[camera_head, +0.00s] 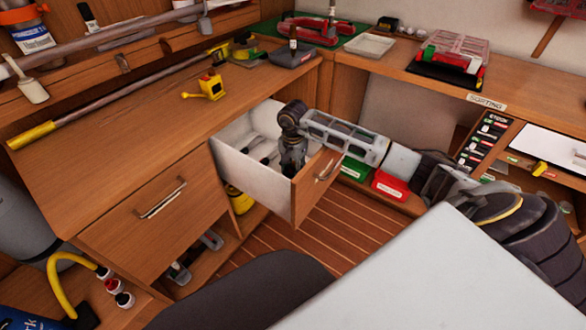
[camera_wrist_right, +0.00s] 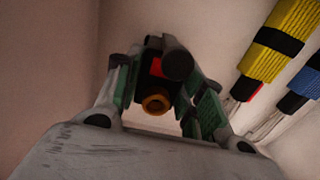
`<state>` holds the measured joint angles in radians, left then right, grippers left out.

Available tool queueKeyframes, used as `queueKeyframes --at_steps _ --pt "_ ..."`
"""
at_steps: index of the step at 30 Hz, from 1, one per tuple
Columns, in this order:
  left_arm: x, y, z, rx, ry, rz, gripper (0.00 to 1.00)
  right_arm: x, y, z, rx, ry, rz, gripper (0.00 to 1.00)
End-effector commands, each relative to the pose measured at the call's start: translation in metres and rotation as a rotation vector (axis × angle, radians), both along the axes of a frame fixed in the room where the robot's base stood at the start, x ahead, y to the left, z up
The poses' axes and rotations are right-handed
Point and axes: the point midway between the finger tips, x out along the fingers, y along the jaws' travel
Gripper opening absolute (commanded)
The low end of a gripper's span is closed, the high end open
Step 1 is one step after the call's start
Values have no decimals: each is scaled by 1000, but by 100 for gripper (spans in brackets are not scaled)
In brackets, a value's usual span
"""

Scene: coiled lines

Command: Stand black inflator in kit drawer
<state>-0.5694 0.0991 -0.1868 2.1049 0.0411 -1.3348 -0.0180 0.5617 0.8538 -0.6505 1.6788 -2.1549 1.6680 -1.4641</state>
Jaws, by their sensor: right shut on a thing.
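My right gripper (camera_head: 292,160) reaches down into the open white-walled drawer (camera_head: 235,162). In the right wrist view its green-padded fingers (camera_wrist_right: 155,98) are shut on a black inflator (camera_wrist_right: 178,62) with a red patch and a brass-coloured ring. In the head view the inflator is mostly hidden by the gripper, so I cannot tell whether its foot touches the drawer floor. My left gripper is not in view.
A yellow tool (camera_head: 205,87) and a long yellow-handled bar (camera_head: 100,105) lie on the counter. Red and green bins (camera_head: 390,185) stand beyond the drawer front.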

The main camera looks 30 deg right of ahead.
Motion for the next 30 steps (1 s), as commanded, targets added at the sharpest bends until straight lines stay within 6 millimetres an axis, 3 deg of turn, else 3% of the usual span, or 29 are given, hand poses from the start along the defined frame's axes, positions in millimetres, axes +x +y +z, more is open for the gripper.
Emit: queueKeyframes --at_steps 1,6,20,30 --pt "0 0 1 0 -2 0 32 0 0 -1 0 0 0 41" --pt "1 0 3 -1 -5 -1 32 0 0 0 0 0 0 60" --pt "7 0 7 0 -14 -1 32 0 0 2 0 1 0 60" --pt "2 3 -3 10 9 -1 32 1 -1 39 -2 -3 -1 60"
